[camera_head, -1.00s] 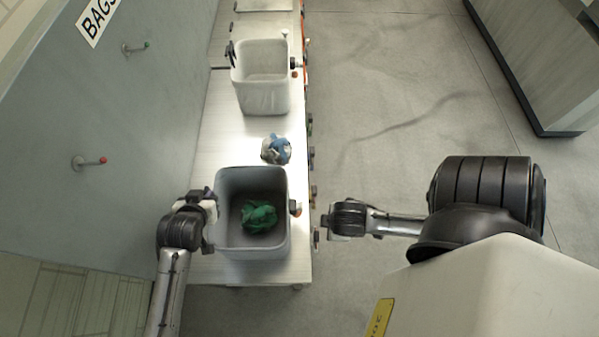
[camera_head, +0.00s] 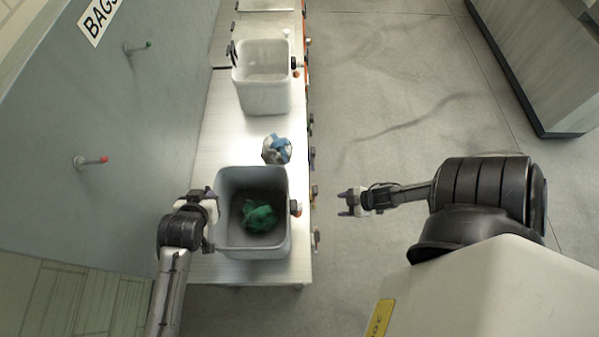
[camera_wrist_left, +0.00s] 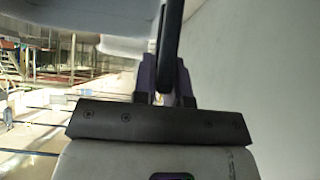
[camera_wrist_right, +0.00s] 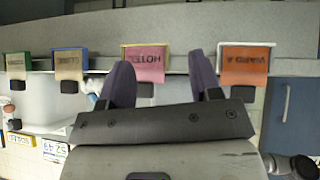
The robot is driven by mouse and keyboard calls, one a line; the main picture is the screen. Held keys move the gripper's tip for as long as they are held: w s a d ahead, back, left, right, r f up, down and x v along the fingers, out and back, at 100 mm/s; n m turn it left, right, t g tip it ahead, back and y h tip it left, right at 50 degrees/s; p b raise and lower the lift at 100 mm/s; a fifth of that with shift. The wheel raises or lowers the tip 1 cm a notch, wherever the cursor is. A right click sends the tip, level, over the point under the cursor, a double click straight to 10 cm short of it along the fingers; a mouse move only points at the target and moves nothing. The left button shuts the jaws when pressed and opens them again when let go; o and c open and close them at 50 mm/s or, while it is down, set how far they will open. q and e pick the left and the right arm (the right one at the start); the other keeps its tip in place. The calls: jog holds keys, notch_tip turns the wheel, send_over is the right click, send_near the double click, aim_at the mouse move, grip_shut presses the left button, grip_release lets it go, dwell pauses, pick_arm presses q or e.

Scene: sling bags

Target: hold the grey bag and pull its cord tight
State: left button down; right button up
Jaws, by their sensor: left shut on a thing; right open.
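The grey bag (camera_head: 225,235) stands open-topped on the near end of the bench, with green cloth (camera_head: 259,216) inside. On its right wall is a small dark fitting with an orange-and-white end (camera_head: 296,208); I cannot make out the cord's run. My left gripper (camera_head: 210,200) is at the bag's left wall. In the left wrist view its purple fingers (camera_wrist_left: 165,80) are shut on a dark strap (camera_wrist_left: 170,38), apparently the bag's handle. My right gripper (camera_head: 345,203) is open and empty, right of the bag and apart from it; its spread fingers show in the right wrist view (camera_wrist_right: 163,85).
A white-and-blue bundle (camera_head: 276,149) lies behind the grey bag. A white bag (camera_head: 263,95) stands farther back. Pegs (camera_head: 90,161) stick out of the left wall. Coloured label holders, including a pink one (camera_wrist_right: 145,65), line the bench edge.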

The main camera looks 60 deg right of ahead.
jog(key=w+a+r+m+t+y, duration=0.1)
jog(key=a+r+t+y, duration=0.4)
jog(key=r+t+y, duration=0.45)
jog(key=w+a+r+g+h, duration=0.1)
jog(key=w+a+g, duration=0.2)
jog(key=w+a, duration=0.4)
jog(key=w, duration=0.2)
jog(key=shift+w+m, duration=0.3)
jog(key=shift+c, duration=0.5)
jog(key=shift+d, duration=0.1)
grip_shut()
